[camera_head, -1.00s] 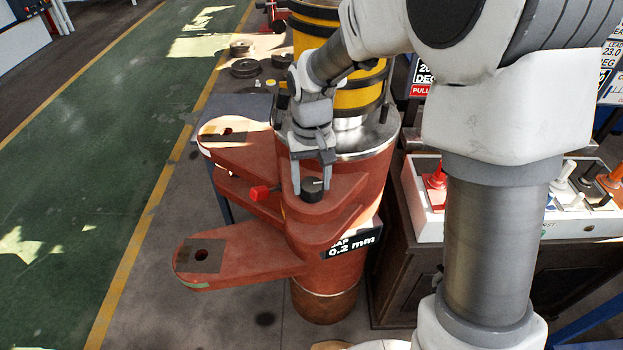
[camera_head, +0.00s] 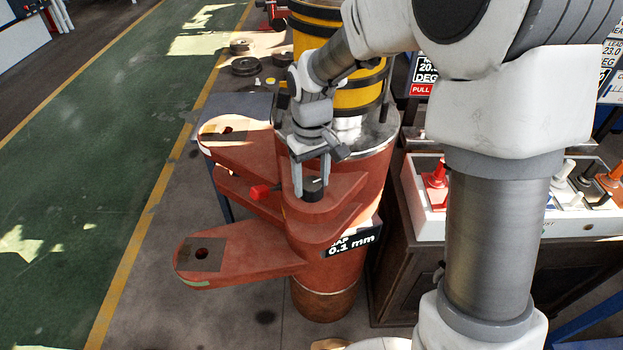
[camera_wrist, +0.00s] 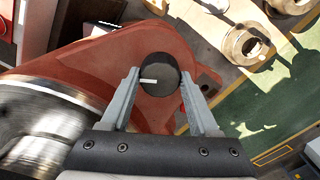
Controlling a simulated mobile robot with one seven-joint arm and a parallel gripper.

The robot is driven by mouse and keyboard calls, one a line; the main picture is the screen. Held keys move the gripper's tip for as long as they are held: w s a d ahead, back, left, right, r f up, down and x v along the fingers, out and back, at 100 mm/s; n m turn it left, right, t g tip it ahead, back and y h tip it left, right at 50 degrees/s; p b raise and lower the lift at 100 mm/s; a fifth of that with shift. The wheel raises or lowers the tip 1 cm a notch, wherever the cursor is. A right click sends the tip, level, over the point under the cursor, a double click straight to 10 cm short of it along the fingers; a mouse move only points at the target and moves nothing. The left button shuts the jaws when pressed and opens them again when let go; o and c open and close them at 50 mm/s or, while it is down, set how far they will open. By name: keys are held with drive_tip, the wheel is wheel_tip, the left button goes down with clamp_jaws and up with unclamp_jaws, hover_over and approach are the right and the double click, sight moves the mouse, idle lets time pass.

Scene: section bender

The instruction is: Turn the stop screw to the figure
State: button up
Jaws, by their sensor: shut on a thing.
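The stop screw is a dark round knob (camera_head: 312,190) on top of the red-orange bracket (camera_head: 345,187) of the machine. In the wrist view the knob (camera_wrist: 161,75) shows a white mark pointing left. My gripper (camera_head: 311,186) points down with its fingers on either side of the knob, shut on it. In the wrist view the two fingers of my gripper (camera_wrist: 160,88) flank the knob. A black gap display (camera_head: 352,244) below the bracket reads 0.1 mm; its top word is partly cut off.
A small red part (camera_head: 260,191) sticks out left of the knob. Red arms with holes (camera_head: 235,255) reach left. A yellow and black column (camera_head: 345,95) stands behind. A white control box with levers (camera_head: 430,215) is at right. Green floor at left is clear.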

sight(312, 183)
drive_tip(key=o, duration=1.4)
drive_tip(key=shift+r, duration=0.1)
wheel_tip(312, 183, up, 17)
drive_tip(key=shift+r+p, duration=0.15)
drive_tip(key=shift+p, duration=0.35)
drive_tip(key=s+d+m+t, duration=0.2)
drive_tip(key=s+d, duration=0.2)
drive_tip(key=s, duration=0.2)
drive_tip(key=s+d+m+t, duration=0.1)
drive_tip(key=s+d, duration=0.3)
drive_tip(key=s, duration=0.2)
drive_tip(key=s+d+f+m+t, duration=0.1)
drive_tip(key=s+d+m+t, duration=0.1)
drive_tip(key=s+d, duration=0.2)
drive_tip(key=shift+s+d+m+t, duration=0.15)
drive_tip(key=shift+s, duration=0.55)
drive_tip(key=shift+s+d+m+t, duration=0.15)
drive_tip(key=shift+s, duration=0.55)
